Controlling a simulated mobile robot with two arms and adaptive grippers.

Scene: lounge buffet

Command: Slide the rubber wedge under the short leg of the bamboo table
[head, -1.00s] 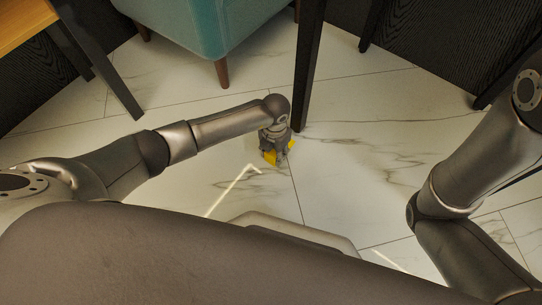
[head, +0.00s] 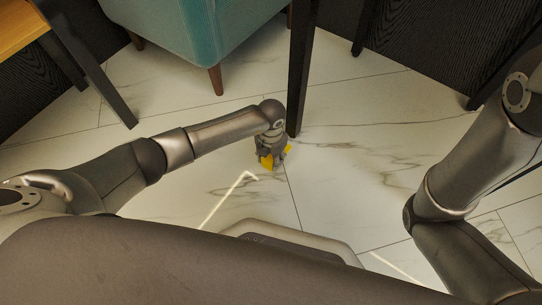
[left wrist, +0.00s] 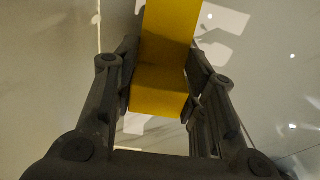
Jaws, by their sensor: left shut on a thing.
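The yellow rubber wedge (head: 266,163) is in my left gripper (head: 270,159), low over the marble floor. In the left wrist view the wedge (left wrist: 162,88) lies between both fingers, its long part reaching up out of the picture. A dark table leg (head: 302,65) stands just behind and to the right of the gripper. The wedge appears apart from its foot, and any gap under the foot is too small to tell. The tabletop above this leg is out of view. My right arm shows at the right, but its gripper is out of view.
A teal armchair (head: 195,45) with wooden legs stands behind my left arm. A wooden-topped table (head: 18,22) with dark legs is at the upper left. Other dark legs stand at the upper right. The marble floor (head: 350,185) right of the gripper is clear.

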